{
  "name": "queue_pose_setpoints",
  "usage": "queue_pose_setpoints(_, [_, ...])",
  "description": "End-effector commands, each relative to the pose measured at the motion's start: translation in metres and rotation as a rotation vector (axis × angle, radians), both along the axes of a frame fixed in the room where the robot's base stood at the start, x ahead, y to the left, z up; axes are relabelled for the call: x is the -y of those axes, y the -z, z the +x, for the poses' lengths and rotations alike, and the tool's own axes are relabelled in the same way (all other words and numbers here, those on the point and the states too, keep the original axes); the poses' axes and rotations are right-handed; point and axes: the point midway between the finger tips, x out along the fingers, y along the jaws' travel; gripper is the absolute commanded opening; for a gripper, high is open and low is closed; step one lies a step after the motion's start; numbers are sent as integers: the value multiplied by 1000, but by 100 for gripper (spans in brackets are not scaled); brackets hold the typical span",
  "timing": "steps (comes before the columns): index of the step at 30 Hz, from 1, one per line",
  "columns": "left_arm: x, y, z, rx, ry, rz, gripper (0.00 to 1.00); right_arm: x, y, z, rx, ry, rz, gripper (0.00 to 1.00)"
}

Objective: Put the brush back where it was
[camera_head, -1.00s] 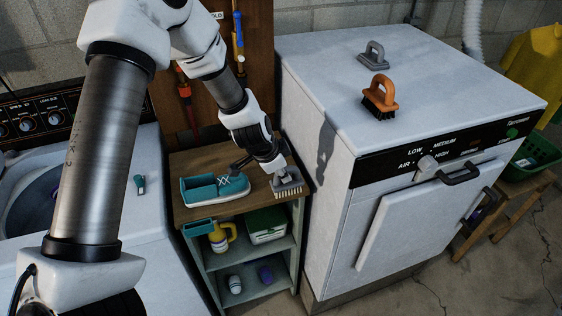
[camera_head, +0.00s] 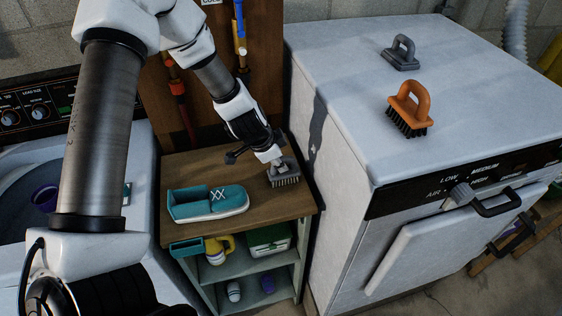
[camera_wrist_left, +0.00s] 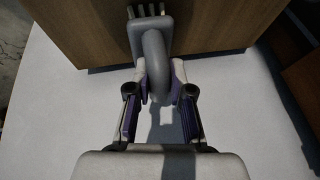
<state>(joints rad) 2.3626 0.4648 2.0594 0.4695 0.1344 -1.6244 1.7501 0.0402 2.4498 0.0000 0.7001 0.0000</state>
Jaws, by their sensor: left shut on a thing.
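My left gripper (camera_head: 272,156) is shut on the handle of a grey brush with pale bristles (camera_head: 285,173). The brush is at the right side of the wooden shelf top (camera_head: 235,228), to the right of a teal shoe (camera_head: 207,203). I cannot tell whether its bristles touch the wood. In the left wrist view the brush's looped handle (camera_wrist_left: 154,62) sits between the two fingers (camera_wrist_left: 161,88). An orange brush with black bristles (camera_head: 408,110) and a grey handled brush (camera_head: 401,53) stand on the white dryer. My right gripper is out of view.
The white dryer (camera_head: 345,70) stands close on the right of the shelf. The washer (camera_head: 20,160) is on the left. Pipes (camera_head: 178,90) rise behind the shelf. Lower shelves hold a yellow jug (camera_head: 215,255) and a green box (camera_head: 268,240). The dryer top's front left is clear.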

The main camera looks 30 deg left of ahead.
Motion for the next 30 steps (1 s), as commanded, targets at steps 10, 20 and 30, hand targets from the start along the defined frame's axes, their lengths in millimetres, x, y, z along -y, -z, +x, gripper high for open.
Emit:
queue_pose_setpoints(10, [0,3,0,0,0,0,46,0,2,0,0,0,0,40])
queue_pose_setpoints(20, [-1,-19,-5,0,-1,-2,46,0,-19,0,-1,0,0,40])
queue_pose_setpoints(30, [-9,-94,-38,0,-3,-3,46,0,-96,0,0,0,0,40])
